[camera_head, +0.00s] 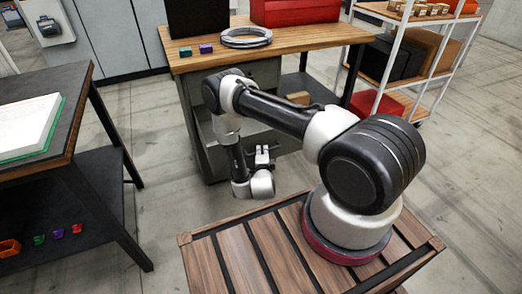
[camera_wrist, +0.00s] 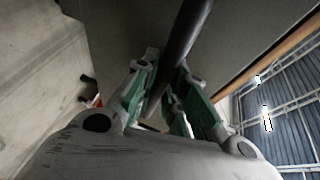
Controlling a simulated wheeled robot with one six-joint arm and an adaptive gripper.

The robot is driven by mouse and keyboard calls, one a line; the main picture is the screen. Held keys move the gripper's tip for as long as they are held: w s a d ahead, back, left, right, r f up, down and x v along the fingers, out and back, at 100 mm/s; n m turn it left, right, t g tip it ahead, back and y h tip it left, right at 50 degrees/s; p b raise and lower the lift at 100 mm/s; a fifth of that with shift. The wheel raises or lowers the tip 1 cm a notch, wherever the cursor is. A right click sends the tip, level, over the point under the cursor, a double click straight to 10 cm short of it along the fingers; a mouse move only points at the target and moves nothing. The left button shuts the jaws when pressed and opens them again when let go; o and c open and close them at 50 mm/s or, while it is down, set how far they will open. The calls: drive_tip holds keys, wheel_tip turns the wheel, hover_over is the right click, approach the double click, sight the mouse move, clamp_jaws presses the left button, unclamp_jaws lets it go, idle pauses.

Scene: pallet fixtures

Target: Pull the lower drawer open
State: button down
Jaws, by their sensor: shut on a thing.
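The grey drawer cabinet (camera_head: 240,82) stands under the wooden-topped workbench. Its lower drawer (camera_head: 215,165) is partly hidden behind my arm; it seems to jut out from the cabinet, but I cannot tell how far. My gripper (camera_head: 264,156) is low in front of the cabinet. In the wrist view a dark bar handle (camera_wrist: 186,35) runs between the green-padded fingers of my gripper (camera_wrist: 168,80), which are shut on it. A plain grey drawer front (camera_wrist: 240,35) fills the view behind the handle.
The workbench top (camera_head: 200,62) carries a wire coil (camera_head: 246,38), a red case (camera_head: 295,12) and small blocks. A dark table (camera_head: 60,165) stands at left, a white shelf rack (camera_head: 436,62) at right. Bare concrete floor (camera_head: 155,120) lies between the table and cabinet.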

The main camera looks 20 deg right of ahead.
drive_tip(key=c, duration=1.5)
unclamp_jaws()
drive_tip(key=shift+o, duration=0.2)
drive_tip(key=v, duration=1.2)
